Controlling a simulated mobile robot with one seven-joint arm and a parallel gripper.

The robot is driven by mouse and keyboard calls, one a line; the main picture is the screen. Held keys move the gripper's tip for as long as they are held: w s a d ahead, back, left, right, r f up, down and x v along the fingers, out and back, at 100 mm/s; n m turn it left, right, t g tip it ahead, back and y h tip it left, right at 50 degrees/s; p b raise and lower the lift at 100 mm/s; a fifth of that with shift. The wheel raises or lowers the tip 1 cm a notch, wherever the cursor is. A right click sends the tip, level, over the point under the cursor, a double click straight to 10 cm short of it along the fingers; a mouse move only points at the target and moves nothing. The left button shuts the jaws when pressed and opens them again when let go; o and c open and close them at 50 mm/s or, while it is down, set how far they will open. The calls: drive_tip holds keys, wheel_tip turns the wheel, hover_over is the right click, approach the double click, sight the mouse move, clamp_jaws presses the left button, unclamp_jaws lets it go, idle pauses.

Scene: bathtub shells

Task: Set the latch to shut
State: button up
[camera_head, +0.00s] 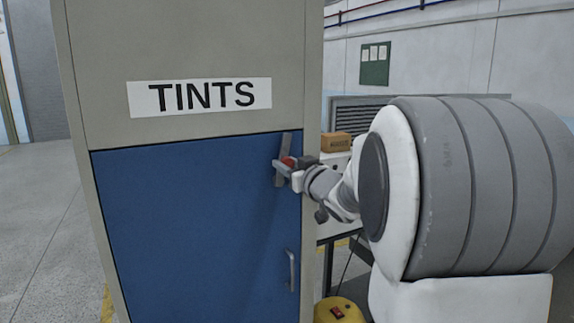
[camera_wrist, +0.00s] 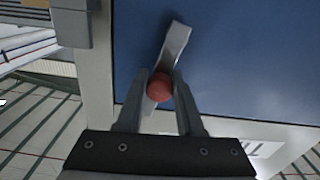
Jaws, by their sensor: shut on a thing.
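The latch (camera_head: 286,143) is a flat grey bar at the upper right corner of a blue cabinet door (camera_head: 190,225). In the wrist view my gripper (camera_wrist: 160,85) hides part of the bar.
The cabinet carries a white TINTS label (camera_head: 200,96) above the door. A grey door handle (camera_head: 291,270) is lower right. A brown box (camera_head: 336,141) sits on a bench right of the cabinet, and a yellow object (camera_head: 338,310) stands below. Floor at left is clear.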

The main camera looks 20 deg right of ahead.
clamp_jaws()
idle(1.0)
